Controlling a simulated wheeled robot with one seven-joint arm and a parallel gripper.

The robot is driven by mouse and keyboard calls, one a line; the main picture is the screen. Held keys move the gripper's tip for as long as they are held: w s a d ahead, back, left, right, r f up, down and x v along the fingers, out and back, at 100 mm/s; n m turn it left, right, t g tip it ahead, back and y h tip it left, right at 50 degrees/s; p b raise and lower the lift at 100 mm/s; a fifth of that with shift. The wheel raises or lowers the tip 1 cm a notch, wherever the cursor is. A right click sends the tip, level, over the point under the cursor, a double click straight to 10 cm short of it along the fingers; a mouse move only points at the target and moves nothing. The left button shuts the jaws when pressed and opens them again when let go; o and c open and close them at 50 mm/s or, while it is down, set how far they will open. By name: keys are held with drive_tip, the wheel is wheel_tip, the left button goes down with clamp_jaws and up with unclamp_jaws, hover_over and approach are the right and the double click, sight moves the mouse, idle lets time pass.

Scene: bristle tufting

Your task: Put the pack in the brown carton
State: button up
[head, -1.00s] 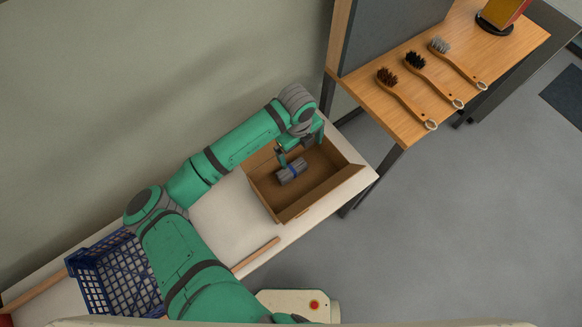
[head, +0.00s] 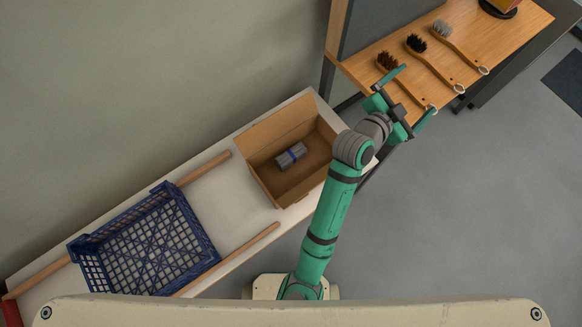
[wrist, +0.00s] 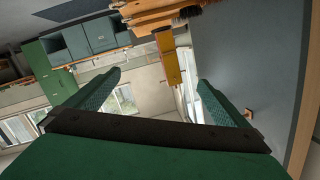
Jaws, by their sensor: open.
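The pack (head: 291,156) is a small grey bundle with a blue band. It lies on the floor of the brown carton (head: 262,136), which stands open on the white bench. My gripper (head: 412,97) is open and empty, to the right of the carton and well apart from it, by the edge of the wooden table. In the wrist view my two green fingers (wrist: 158,95) are spread with nothing between them. The carton and the pack do not show in the wrist view.
A blue crate (head: 208,238) stands on the white bench (head: 222,199) between wooden rails. Several items lie on the wooden table (head: 478,38), among them brushes with dark, black and grey bristles (head: 440,28). Grey floor lies clear at the right.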

drive_tip(key=s+a+f+n+t+y, duration=0.2)
drive_tip(key=s+a+f+n+y, duration=0.4)
drive_tip(key=s+a, duration=0.3)
drive_tip(key=s+a+f+n+t+y, duration=0.2)
drive_tip(key=s+a+f+n+y, duration=0.2)
drive_tip(key=s+a+f+n, duration=0.35)
drive_tip(key=s+a+r+y, duration=0.2)
drive_tip(key=s+a+r, duration=0.1)
drive_tip(key=s+a, duration=1.2)
drive_tip(key=v, duration=0.2)
drive_tip(key=shift+s, duration=0.35)
drive_tip(key=shift+d, duration=0.1)
